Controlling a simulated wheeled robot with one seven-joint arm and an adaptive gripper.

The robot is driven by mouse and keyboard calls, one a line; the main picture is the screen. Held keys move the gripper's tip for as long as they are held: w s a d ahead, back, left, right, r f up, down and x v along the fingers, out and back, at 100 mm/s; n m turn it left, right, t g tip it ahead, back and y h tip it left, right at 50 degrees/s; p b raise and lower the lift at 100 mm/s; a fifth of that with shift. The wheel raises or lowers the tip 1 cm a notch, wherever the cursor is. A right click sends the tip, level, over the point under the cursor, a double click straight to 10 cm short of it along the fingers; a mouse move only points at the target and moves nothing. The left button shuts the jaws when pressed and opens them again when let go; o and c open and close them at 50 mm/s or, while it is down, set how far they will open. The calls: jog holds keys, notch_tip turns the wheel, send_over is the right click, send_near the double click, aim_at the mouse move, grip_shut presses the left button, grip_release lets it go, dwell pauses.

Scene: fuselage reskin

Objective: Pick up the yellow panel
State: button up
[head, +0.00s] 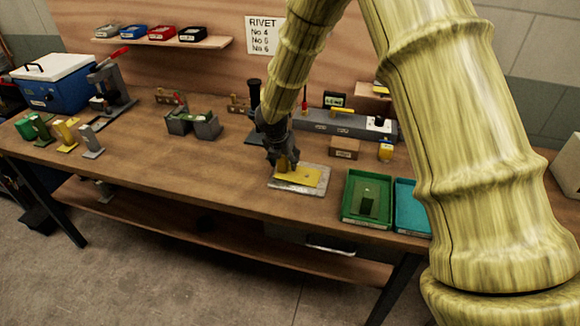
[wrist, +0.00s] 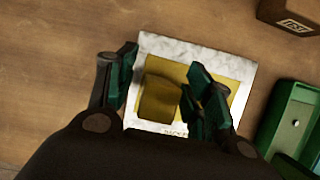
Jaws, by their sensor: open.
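The yellow panel (head: 301,178) lies flat on a pale sheet (head: 312,189) near the middle of the workbench. In the wrist view the yellow panel (wrist: 205,80) shows on the pale sheet (wrist: 170,46), partly hidden by my gripper. A raised or curved yellow part (wrist: 160,98) shows between the fingers. My gripper (head: 287,165) points down just above the panel's left part. In the wrist view my gripper (wrist: 160,90) has its fingers apart, one on each side of that yellow part. I cannot tell if the fingertips touch anything.
A green tray (head: 350,212) and a teal tray (head: 404,222) stand right of the sheet. A cardboard box (head: 344,148) and a grey rail fixture (head: 330,122) stand behind. Grey and green blocks (head: 193,124) stand to the left. Bare wood (head: 200,165) lies left of the sheet.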

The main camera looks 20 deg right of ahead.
jog(key=shift+w+d+f, duration=0.1)
jog(key=shift+f, duration=0.25)
grip_shut()
jog(key=shift+r, duration=0.1)
jog(key=shift+w+r, duration=0.1)
jog(key=shift+r, duration=0.4)
notch_tip(320, 180, up, 2)
jog(key=shift+r+b, duration=0.1)
jog(key=shift+b, duration=0.35)
jog(key=s+b, duration=0.1)
jog(key=s, duration=0.4)
jog(key=s+r+b, duration=0.1)
jog(key=s, duration=0.3)
jog(key=s+b, duration=0.1)
jog(key=s, duration=0.4)
jog(key=shift+s+a+r+b, duration=0.2)
jog(key=shift+s+b, duration=0.15)
jog(key=shift+b, duration=0.05)
jog(key=shift+s+r, duration=0.1)
jog(key=shift+s, duration=0.7)
